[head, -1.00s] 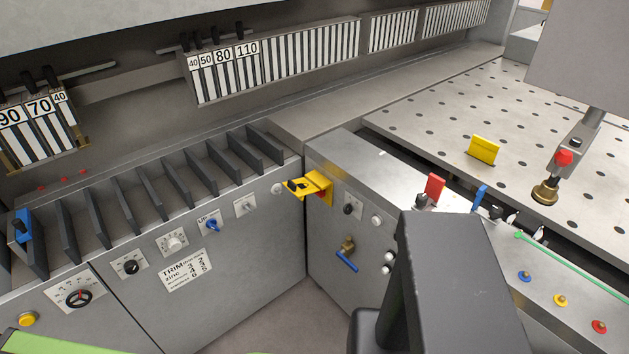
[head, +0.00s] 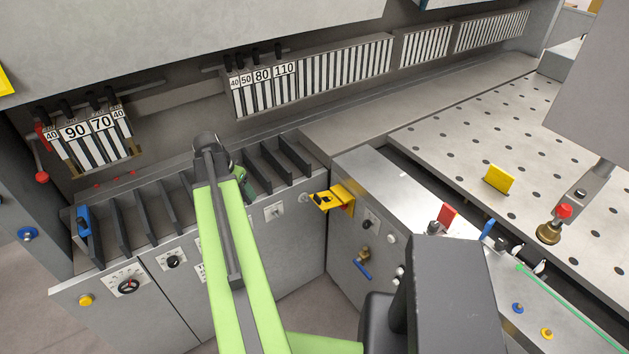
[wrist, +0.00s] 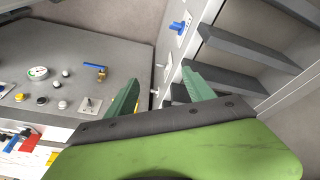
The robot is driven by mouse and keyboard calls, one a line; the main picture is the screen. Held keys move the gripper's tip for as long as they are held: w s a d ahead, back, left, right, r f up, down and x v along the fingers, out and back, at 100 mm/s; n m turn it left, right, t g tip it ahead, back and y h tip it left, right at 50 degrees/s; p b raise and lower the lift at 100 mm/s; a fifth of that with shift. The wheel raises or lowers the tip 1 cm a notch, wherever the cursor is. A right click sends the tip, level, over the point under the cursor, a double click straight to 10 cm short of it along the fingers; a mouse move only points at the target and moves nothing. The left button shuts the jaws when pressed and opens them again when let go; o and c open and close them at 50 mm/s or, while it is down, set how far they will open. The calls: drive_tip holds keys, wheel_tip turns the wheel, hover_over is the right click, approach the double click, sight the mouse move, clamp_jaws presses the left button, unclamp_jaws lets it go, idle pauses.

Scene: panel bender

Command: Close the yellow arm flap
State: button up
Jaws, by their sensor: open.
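A yellow bracket-like flap (head: 336,198) with a black part on its left end sticks out at the inner corner between the two grey cabinets in the head view. A separate upright yellow plate (head: 499,178) stands on the perforated table; I cannot tell for sure which one is the arm flap. My gripper (head: 246,187) is left of the bracket, over the slotted rack, apart from it and partly hidden by my arm. In the wrist view my gripper (wrist: 160,76) has its green fingers spread with nothing between them. The bracket is not clearly seen there.
The slotted rack (head: 160,205) has upright dark dividers beside my gripper. A blue-handled valve (head: 362,268) and knobs are on the right cabinet front. A red tab (head: 447,215) and blue tab (head: 487,228) stand on its top. Open floor shows between the cabinets.

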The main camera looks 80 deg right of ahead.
drive_tip(key=s+d+r+m+g+p, duration=0.1)
drive_tip(key=s+d+r+m, duration=0.2)
drive_tip(key=s, duration=0.6)
drive_tip(key=s+d+r+m+g+p, duration=0.1)
drive_tip(key=s+d+r+m, duration=0.15)
drive_tip(key=s+d, duration=0.45)
drive_tip(key=b, duration=1.6)
approach(318, 196)
drive_tip(key=shift+t, duration=0.3)
drive_tip(key=x, duration=0.8)
drive_tip(key=shift+s+a+f, duration=0.15)
drive_tip(key=shift+s+f, duration=0.05)
drive_tip(key=shift+f, duration=0.1)
drive_tip(key=shift+r, duration=0.1)
clamp_jaws()
